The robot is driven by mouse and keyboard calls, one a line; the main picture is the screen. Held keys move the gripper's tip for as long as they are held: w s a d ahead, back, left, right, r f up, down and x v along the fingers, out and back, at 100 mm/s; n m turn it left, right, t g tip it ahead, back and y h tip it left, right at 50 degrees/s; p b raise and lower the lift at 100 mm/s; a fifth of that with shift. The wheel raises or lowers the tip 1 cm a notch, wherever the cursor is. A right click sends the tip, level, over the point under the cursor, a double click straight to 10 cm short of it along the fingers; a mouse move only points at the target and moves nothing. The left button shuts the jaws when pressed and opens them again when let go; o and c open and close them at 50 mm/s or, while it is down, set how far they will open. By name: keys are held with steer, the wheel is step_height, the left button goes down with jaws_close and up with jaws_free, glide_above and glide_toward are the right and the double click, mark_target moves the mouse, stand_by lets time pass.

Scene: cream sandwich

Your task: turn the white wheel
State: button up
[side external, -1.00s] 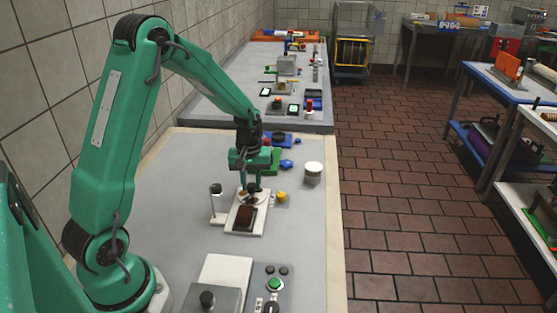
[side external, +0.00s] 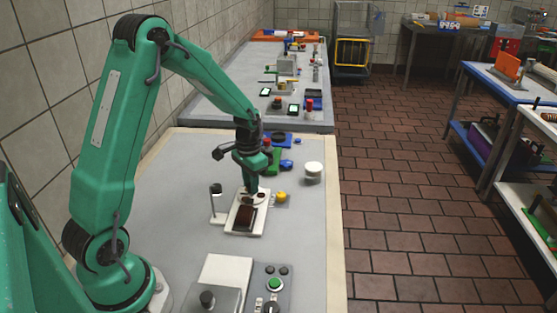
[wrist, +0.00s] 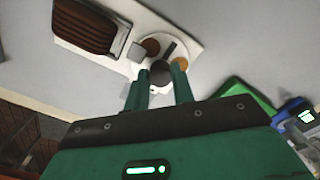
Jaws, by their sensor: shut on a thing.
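The white wheel (wrist: 186,46) is a round disc with brown round pieces and a dark strip on it. It sits at one end of a white base (wrist: 198,20) that also carries a ribbed brown block (wrist: 95,27). A dark round knob (wrist: 161,72) stands up from the wheel. My gripper (wrist: 160,72) has its two green fingers on either side of this knob, shut on it. In the side external view, my gripper (side external: 250,191) points down at the wheel (side external: 264,191) and hides part of it.
A thin post with a dark top (side external: 216,189) stands left of the base. A yellow knob (side external: 281,196) is close on the right, and a white round container (side external: 313,172) stands farther right. Green (side external: 272,160) and blue (side external: 287,164) parts lie behind. A button panel (side external: 272,290) is in front.

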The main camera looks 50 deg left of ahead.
steer(key=m, duration=0.4)
steer(key=shift+r+m, duration=0.1)
steer(key=shift+m, duration=0.3)
steer(key=m, duration=0.4)
steer(key=shift+m, duration=0.3)
steer(key=m, duration=0.4)
steer(key=shift+a, duration=0.1)
steer(key=m, duration=0.4)
steer(key=shift+m, duration=0.3)
steer(key=o, duration=1)
steer(key=shift+r, duration=3.9)
